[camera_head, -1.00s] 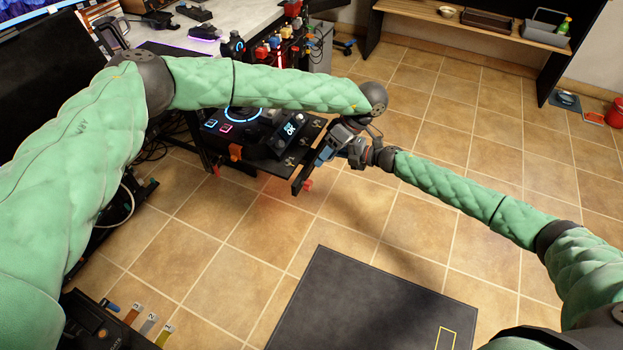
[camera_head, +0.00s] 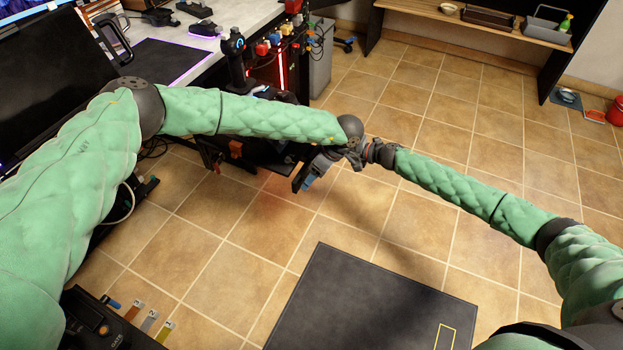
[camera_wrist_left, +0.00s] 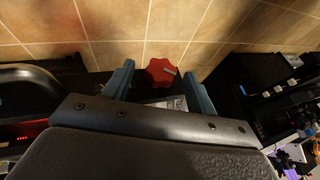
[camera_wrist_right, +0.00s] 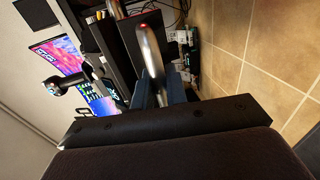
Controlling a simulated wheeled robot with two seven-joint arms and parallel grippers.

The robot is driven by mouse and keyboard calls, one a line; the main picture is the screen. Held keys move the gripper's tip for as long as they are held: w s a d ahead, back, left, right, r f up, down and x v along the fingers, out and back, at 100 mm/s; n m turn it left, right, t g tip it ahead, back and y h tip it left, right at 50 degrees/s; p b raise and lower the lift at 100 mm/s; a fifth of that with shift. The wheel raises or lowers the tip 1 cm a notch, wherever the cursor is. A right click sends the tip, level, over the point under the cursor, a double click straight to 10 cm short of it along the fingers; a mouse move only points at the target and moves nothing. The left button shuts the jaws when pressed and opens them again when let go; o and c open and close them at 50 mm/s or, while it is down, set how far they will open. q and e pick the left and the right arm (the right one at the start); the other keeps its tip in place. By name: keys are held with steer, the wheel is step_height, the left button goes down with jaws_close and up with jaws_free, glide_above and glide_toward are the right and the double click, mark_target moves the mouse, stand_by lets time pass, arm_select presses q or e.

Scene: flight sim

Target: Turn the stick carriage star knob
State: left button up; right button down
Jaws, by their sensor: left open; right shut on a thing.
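The red star knob (camera_wrist_left: 160,72) shows in the left wrist view, with a pale mark on its face. My left gripper (camera_wrist_left: 158,84) is open, with one blue finger on each side of the knob; I cannot tell whether either touches it. In the head view my left gripper (camera_head: 310,178) points down at the carriage's front edge, and the knob is not distinguishable there. My right gripper (camera_wrist_right: 160,92) is shut on a grey curved bar (camera_wrist_right: 151,52), seen in the right wrist view. In the head view the right gripper is largely hidden beside the left wrist.
A black joystick (camera_head: 233,55) stands behind my left forearm, which hides most of the carriage. A desk (camera_head: 185,35) with a dark mat is at the upper left. A dark floor mat (camera_head: 350,300) lies in front.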

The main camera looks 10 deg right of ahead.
arm_select(q)
steer(key=shift+a+f, duration=0.2)
steer(key=shift+f, duration=0.15)
steer(key=c, duration=1)
steer(key=shift+w+d+f+g+y, duration=0.15)
steer(key=shift+g+y, duration=0.45)
steer(key=shift+g, duration=0.3)
steer(key=shift+w+m+g+y, duration=0.15)
steer(key=shift+m+g+y, duration=0.35)
steer(key=shift+g+y, duration=0.3)
steer(key=o, duration=1)
